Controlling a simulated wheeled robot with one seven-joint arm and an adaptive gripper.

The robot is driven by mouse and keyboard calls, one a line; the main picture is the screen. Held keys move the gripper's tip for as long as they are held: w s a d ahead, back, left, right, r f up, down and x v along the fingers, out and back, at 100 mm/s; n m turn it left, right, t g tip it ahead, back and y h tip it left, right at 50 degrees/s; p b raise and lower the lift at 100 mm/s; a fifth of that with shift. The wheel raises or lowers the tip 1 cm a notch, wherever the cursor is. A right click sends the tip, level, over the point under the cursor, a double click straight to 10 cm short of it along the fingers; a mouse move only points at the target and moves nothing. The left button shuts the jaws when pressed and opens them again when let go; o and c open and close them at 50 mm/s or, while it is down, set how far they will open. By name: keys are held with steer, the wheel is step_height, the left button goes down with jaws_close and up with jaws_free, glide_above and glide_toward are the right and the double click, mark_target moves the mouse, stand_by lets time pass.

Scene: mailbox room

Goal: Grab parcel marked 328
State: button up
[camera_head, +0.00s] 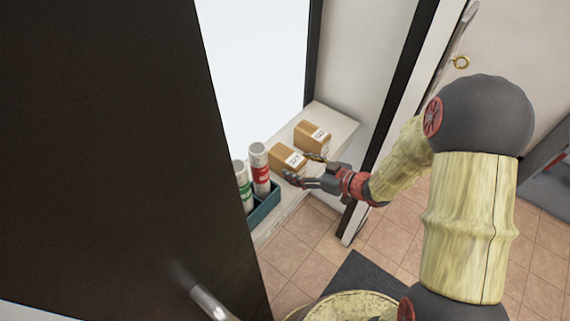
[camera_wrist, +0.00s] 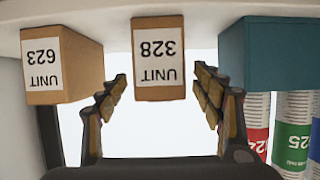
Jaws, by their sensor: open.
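The parcel marked UNIT 328 (camera_wrist: 159,60) is a small brown box with a white label, upside down in the wrist view and centred between my fingers. In the head view it is the nearer brown box (camera_head: 285,156) on the white shelf, beside the teal tray. My gripper (camera_head: 299,168) is open, with its fingers spread in front of the parcel. In the wrist view the fingers (camera_wrist: 162,88) show one on each side, with gaps to the box. I cannot tell how far the fingertips reach along it.
A second brown parcel, UNIT 623 (camera_wrist: 62,62), stands on the other side of 328, also in the head view (camera_head: 312,136). A dark door (camera_head: 110,150) fills the left; a door frame (camera_head: 395,120) stands right of the shelf.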

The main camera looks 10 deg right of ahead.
steer(key=b+x, duration=0.2)
steer(key=x, duration=0.2)
steer(key=shift+w+a+f, duration=0.1)
steer(key=shift+a+f, duration=0.1)
steer(key=shift+w+a+f+b, duration=0.1)
steer(key=shift+w+a+b, duration=0.25)
steer(key=shift+w, duration=0.05)
steer(key=shift+c, duration=1.4)
jaws_close()
